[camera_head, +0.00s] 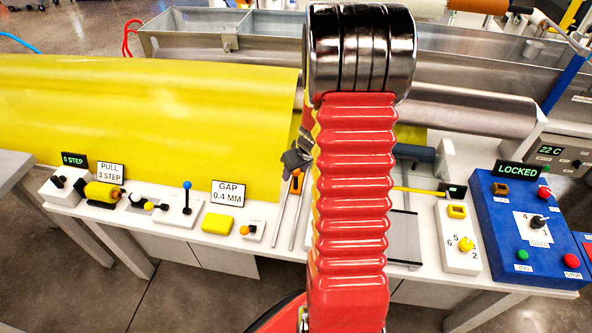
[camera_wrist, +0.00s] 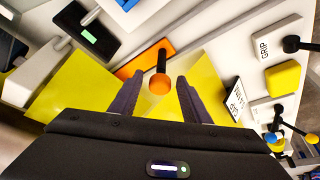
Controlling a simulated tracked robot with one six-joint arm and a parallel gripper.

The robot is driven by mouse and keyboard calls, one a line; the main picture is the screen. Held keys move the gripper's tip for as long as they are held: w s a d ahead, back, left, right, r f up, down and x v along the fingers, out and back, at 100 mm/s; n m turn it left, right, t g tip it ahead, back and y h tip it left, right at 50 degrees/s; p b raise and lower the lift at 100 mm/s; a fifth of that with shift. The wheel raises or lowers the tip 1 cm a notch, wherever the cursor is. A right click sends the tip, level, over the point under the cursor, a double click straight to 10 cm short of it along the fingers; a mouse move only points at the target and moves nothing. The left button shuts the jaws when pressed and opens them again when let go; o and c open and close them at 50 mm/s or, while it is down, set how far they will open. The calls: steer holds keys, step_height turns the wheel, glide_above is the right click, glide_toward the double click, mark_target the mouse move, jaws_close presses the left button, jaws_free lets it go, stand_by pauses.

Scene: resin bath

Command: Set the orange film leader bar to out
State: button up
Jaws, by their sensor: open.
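The orange film leader bar (camera_wrist: 138,63) shows in the wrist view as a flat orange strip at the edge of yellow film. A black post with an orange ball knob (camera_wrist: 160,85) stands out from it. My gripper (camera_wrist: 160,77) is open, with one dark finger on each side of the post and knob. There is a gap to each finger. In the head view a small orange part (camera_head: 296,182) shows just below my gripper (camera_head: 294,160). My red arm hides much of the area to its right.
A wide yellow film sheet (camera_head: 150,115) hangs at left. Along the white bench stand a blue-knobbed lever (camera_head: 186,200), a yellow block (camera_head: 217,223) and a GAP sign (camera_head: 228,193). At right are a yellow selector knob (camera_head: 466,244) and a blue control box (camera_head: 515,258) under a LOCKED display (camera_head: 517,170).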

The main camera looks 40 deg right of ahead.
jaws_close()
stand_by(0.5)
